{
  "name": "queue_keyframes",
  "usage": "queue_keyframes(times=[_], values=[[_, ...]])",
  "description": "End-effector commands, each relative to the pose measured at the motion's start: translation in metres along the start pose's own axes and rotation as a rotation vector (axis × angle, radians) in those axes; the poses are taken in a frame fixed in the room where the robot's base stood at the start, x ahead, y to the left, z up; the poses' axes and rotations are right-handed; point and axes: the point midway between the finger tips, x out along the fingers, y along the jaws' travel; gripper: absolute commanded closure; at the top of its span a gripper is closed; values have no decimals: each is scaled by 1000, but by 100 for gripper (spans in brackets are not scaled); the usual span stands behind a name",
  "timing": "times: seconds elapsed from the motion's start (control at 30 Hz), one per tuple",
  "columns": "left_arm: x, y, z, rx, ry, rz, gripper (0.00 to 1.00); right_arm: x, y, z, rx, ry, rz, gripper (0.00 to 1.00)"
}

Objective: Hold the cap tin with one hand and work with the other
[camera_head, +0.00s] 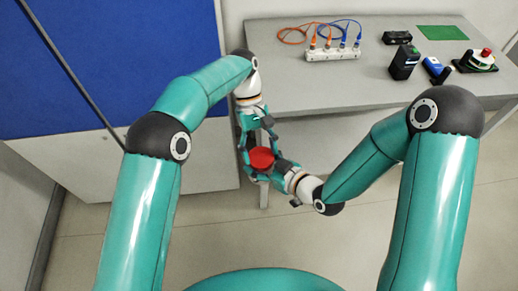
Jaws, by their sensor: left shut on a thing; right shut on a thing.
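The cap tin shows as a round red top (261,158) in front of the table's front edge, held in the air between my two grippers. My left gripper (249,148) comes down to it from above in the picture and is shut on it. My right gripper (266,167) reaches it from the lower right and is also shut on it. The fingers hide the tin's sides, and I cannot tell which part each finger touches.
The grey table (290,88) holds a white socket strip (333,53) with orange and blue cables, a black box (404,62), a blue device (434,68), a green mat (443,32) and a red-knobbed device (482,59). A blue panel (110,50) stands left. The table's front middle is clear.

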Motion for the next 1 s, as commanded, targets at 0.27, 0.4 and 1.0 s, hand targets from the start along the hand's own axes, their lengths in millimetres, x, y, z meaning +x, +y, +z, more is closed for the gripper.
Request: queue_keyframes(times=[0.27, 0.4, 1.0], values=[[-1, 0, 0, 81, 0, -48, 41, 0, 0, 0, 0, 0, -1, 100], [-1, 0, 0, 80, 0, -47, 24, 0, 0, 0, 0, 0, -1, 100], [-13, 1, 8, 79, 2, -45, 6, 0, 0, 0, 0, 1, -1, 100]])
